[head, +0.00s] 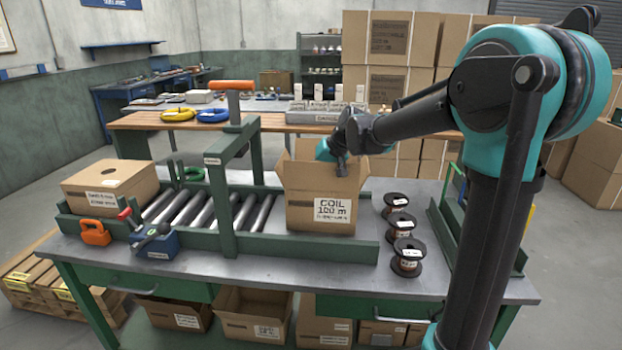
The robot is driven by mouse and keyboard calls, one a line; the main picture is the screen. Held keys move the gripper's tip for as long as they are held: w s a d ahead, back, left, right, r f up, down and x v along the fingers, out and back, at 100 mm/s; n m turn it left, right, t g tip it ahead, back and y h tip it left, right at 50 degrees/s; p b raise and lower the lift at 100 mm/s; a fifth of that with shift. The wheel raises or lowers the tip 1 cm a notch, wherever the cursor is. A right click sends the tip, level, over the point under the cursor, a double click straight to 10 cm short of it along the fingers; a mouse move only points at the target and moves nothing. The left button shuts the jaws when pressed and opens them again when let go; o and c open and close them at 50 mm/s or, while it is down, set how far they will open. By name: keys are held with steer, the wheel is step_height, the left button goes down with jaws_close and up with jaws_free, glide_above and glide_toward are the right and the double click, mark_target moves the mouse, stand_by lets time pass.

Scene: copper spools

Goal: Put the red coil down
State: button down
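My gripper (331,150) is at the open top of a cardboard carton (321,213) labelled "COIL 100 m". The carton stands upright on the right end of the roller conveyor, with its flaps raised. No red coil shows; the inside of the carton is hidden from this view.
Several copper spools (407,256) stand on the bench right of the carton. A green frame (222,195) crosses the conveyor at left. A closed carton (110,187) sits at the far left. Yellow (177,115) and blue (212,116) coils lie on the rear table.

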steer(key=shift+f, duration=0.35)
steer(key=c, duration=1.2)
jaws_free()
steer(key=shift+r, duration=0.15)
steer(key=shift+r, duration=0.3)
steer(key=v, duration=1.2)
steer(key=shift+a+r, duration=0.1)
steer(key=shift+r, duration=0.15)
